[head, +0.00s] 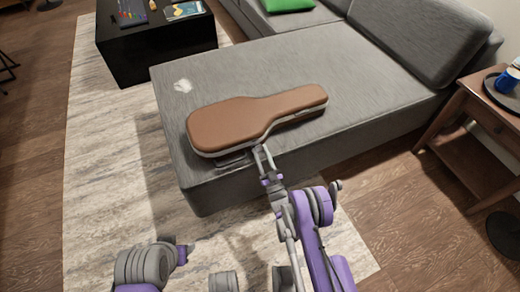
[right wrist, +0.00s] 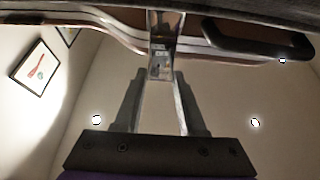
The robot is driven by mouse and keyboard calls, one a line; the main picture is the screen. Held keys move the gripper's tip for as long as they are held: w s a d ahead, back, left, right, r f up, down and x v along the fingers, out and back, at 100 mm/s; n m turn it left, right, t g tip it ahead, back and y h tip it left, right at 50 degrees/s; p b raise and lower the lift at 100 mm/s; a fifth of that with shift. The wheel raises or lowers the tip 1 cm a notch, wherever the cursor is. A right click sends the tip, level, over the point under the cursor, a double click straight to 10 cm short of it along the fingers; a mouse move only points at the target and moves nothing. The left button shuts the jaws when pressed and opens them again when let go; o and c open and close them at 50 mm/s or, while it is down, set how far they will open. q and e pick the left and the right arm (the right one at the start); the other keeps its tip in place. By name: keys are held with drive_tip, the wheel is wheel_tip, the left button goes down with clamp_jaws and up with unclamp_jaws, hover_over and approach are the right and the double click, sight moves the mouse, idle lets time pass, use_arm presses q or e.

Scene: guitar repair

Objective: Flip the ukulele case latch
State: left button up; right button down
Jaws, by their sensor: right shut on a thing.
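The brown ukulele case (head: 250,112) lies closed on the grey sofa seat, its pale rim and dark handle (head: 232,160) facing me. In the right wrist view its underside edge and black handle (right wrist: 258,40) run along the top. A metal latch (right wrist: 163,45) hangs from the rim there. My right gripper (head: 263,154) is at the case's front edge, just right of the handle. In the wrist view its fingers (right wrist: 160,80) are shut on the latch's lower part. The latch is too small to make out in the head view. My left arm shows at bottom left; its fingers are not visible.
The grey sofa (head: 370,85) has free room around the case. A black table (head: 155,45) with small items stands at the back left. A wooden side table (head: 480,115) with a tray and blue mug (head: 507,80) stands at the right.

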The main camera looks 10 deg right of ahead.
drive_tip(key=shift+f+t, duration=0.1)
drive_tip(key=shift+t, duration=0.2)
drive_tip(key=shift+c, duration=2.4)
unclamp_jaws()
drive_tip(key=shift+s, duration=0.1)
use_arm(q)
drive_tip(key=shift+s, duration=0.1)
use_arm(e)
drive_tip(key=shift+s+f, duration=0.1)
drive_tip(key=shift+f, duration=0.05)
